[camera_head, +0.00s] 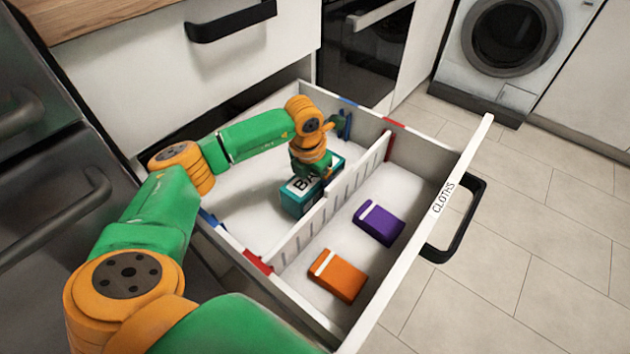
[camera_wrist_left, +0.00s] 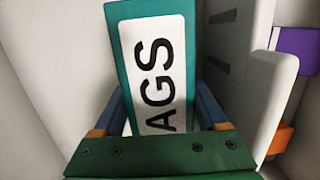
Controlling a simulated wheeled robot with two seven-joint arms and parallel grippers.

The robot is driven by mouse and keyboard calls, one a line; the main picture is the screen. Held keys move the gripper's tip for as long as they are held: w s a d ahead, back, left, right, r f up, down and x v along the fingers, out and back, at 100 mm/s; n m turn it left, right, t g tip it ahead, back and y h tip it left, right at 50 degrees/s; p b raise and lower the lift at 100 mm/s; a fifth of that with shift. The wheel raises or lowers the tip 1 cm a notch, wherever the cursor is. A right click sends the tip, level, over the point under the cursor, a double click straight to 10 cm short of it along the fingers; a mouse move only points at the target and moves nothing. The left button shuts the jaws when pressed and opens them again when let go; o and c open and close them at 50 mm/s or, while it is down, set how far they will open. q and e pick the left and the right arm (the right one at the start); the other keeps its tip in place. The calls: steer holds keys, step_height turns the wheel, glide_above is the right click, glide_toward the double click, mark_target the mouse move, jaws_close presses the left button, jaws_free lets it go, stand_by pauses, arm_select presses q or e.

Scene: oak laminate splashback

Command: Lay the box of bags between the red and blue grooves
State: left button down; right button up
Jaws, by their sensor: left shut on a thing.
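The box of bags (camera_head: 297,200) is teal with a white lettered label. It is in the left part of the open drawer, beside the slotted divider (camera_head: 305,226). My left gripper (camera_head: 313,172) is shut on it from above. In the left wrist view the box (camera_wrist_left: 188,30) sits between the two fingers (camera_wrist_left: 167,105), its label facing the camera. I cannot tell whether it touches the drawer floor. Red marks show on the near wall (camera_head: 258,263) and far wall (camera_head: 393,124), at the divider's ends. Blue marks show further left, near (camera_head: 211,219) and far (camera_head: 347,101). My right gripper is out of view.
A purple box (camera_head: 379,223) and an orange box (camera_head: 338,276) lie in the right compartment. The drawer front (camera_head: 437,218) reads CLOTHS and has a black handle (camera_head: 470,218). The drawer floor left of the teal box is bare. A washing machine (camera_head: 508,45) stands behind.

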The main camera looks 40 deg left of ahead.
mark_target(312, 175)
arm_select(q)
steer(key=shift+f+b, duration=0.35)
steer(key=shift+f, duration=0.2)
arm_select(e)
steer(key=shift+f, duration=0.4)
arm_select(q)
jaws_free()
steer(key=shift+r, duration=0.3)
steer(key=r, duration=0.2)
steer(key=r+p, duration=0.1)
steer(key=r, duration=0.1)
steer(key=s+r+p, duration=0.1)
steer(key=r, duration=0.1)
steer(key=shift+r, duration=0.25)
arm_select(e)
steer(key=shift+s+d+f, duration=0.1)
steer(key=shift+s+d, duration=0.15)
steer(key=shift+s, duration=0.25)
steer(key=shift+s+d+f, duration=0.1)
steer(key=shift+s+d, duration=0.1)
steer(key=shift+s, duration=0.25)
